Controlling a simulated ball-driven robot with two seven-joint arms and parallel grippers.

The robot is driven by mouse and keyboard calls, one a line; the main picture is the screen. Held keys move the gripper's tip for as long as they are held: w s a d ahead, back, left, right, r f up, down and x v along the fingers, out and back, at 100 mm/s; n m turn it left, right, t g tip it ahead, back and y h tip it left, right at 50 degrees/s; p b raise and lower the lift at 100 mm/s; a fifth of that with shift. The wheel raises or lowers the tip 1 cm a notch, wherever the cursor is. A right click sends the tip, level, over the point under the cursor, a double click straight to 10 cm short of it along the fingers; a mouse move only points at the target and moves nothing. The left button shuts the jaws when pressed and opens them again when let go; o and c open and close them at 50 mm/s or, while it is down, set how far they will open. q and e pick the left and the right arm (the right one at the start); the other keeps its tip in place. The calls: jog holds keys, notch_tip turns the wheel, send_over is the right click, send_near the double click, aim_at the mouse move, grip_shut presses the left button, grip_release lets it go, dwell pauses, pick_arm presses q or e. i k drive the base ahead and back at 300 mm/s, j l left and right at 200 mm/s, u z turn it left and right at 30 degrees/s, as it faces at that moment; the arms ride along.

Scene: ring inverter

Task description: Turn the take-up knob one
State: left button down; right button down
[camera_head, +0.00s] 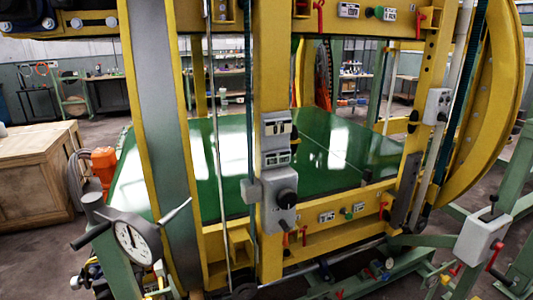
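A round black knob (287,199) sits on a grey control box (279,218) fixed to the yellow upright near the picture's middle. A grey unit with small windows (277,140) is mounted just above it. I cannot tell from any label whether this is the take-up knob. Another light-grey box (437,105) with a small dark knob is on the right yellow post. Neither of my grippers is in view, and nothing touches the black knob.
A dial gauge (132,243) with projecting handles stands at the lower left. The yellow frame (270,40) surrounds a green deck (235,150). Small red levers (304,235) stick out along the lower beam. A wooden crate (35,170) stands at the left. Green rails cross the lower right.

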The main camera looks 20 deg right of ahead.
aim_at(76, 282)
jog(key=j+z, duration=0.2)
jog(key=j, duration=0.75)
jog(key=j+z, duration=0.2)
jog(key=j, duration=0.75)
jog(key=j+z, duration=0.2)
jog(key=j, duration=0.7)
jog(key=k+l+z, duration=0.1)
jog(key=l+z, duration=0.4)
jog(key=l, duration=0.15)
jog(key=l+z, duration=0.5)
jog(key=l, duration=0.2)
